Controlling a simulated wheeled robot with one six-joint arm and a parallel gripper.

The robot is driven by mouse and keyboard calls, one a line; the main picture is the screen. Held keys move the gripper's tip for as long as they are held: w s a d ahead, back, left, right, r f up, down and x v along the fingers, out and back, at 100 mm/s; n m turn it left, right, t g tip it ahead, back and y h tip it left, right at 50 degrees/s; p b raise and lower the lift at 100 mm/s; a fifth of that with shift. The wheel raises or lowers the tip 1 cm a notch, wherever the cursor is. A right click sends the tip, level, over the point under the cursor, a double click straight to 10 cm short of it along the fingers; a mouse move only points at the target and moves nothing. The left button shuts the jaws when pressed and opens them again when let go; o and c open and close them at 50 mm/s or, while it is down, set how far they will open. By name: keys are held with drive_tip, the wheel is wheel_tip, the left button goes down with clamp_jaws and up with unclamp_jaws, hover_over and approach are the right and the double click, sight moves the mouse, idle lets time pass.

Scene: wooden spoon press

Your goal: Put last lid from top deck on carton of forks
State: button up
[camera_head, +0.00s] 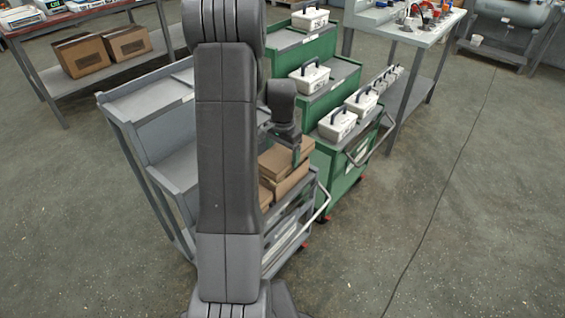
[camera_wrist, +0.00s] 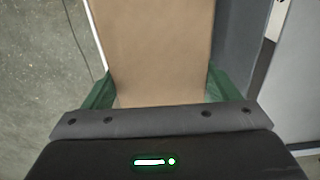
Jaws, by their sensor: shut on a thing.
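My gripper (camera_wrist: 160,92) has its green fingers on both sides of a brown cardboard piece, the lid (camera_wrist: 160,45), in the wrist view. In the head view my gripper (camera_head: 296,156) is at the brown cardboard (camera_head: 278,160) on the right end of the grey stepped cart, partly hidden by my arm. At least one brown carton (camera_head: 290,183) is below it. I cannot tell whether the lid touches this carton. No mark for forks can be read on the cartons. The visible part of the cart's top deck (camera_head: 150,97) is bare.
A green stepped cart (camera_head: 345,165) with several white handled boxes (camera_head: 337,124) stands close on the right. A workbench (camera_head: 420,37) is behind it. Two brown boxes (camera_head: 80,55) are on a shelf at the back left. The floor at the right is clear.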

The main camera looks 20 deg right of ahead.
sight(283, 154)
drive_tip(key=shift+f, duration=1.6)
drive_tip(key=shift+f+b, duration=0.6)
drive_tip(key=shift+f, duration=0.05)
drive_tip(key=o, duration=0.9)
drive_tip(key=shift+r, duration=0.1)
wheel_tip(283, 154, up, 13)
drive_tip(key=p, duration=0.2)
drive_tip(key=shift+r+p, duration=0.1)
drive_tip(key=shift+p, duration=0.25)
